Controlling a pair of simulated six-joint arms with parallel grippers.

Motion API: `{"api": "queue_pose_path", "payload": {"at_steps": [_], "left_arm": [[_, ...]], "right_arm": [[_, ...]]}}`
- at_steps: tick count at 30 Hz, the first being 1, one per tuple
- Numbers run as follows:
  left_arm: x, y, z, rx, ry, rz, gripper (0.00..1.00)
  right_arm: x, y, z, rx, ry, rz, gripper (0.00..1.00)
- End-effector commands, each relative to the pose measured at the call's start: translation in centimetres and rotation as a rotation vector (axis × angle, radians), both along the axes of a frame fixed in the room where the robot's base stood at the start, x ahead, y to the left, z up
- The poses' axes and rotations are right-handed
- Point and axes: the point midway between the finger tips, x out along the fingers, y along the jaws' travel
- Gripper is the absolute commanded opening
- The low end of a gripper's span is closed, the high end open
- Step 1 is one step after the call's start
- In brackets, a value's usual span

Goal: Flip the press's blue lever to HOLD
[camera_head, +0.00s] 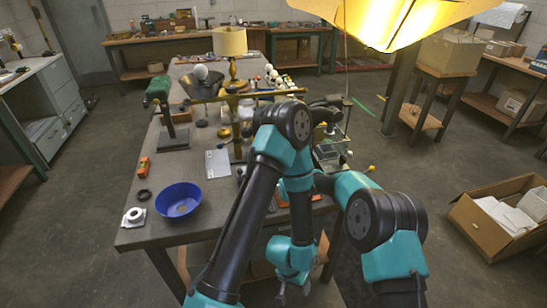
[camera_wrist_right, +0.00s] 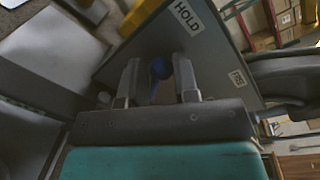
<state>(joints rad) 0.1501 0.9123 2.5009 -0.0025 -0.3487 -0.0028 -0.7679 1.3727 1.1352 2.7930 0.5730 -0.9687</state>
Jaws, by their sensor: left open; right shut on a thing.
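The blue lever (camera_wrist_right: 158,70) has a round knob and shows between the fingers of my right gripper (camera_wrist_right: 158,82) in the right wrist view. That gripper is shut on it. Behind the lever is the press's grey panel (camera_wrist_right: 150,42). It has a HOLD label (camera_wrist_right: 187,17) near its top edge and a second, smaller label (camera_wrist_right: 238,78) to the right, too small to read surely. I cannot tell which label the lever points to. In the head view my arms hide the lever and the right gripper.
The bench (camera_head: 150,232) holds a blue bowl (camera_head: 178,201), a green-topped stand (camera_head: 158,90), a lamp with a beige shade (camera_head: 230,41) and several small parts. A clear-sided box (camera_head: 331,150) stands at its right edge. A yellow lit shade (camera_head: 395,18) hangs at the upper right.

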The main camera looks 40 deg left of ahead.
Motion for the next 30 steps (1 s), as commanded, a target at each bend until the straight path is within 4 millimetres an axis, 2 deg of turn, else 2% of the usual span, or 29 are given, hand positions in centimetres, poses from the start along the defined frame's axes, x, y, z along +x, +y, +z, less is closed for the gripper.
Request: {"api": "queue_pose_path", "payload": {"at_steps": [10, 11, 18, 30], "left_arm": [[0.00, 0.00, 0.00, 0.000, 0.000, 0.000, 0.54], [0.00, 0.00, 0.00, 0.000, 0.000, 0.000, 0.54], [0.00, 0.00, 0.00, 0.000, 0.000, 0.000, 0.54], [0.00, 0.00, 0.00, 0.000, 0.000, 0.000, 0.54]], "right_arm": [[0.30, -0.23, -0.20, -0.005, -0.002, -0.005, 0.00], [0.30, -0.23, -0.20, -0.006, -0.002, -0.004, 0.31], [0.13, -0.11, -0.12, -0.004, -0.001, -0.002, 0.54], [0.03, -0.04, -0.04, -0.002, 0.000, 0.000, 0.54]]}}
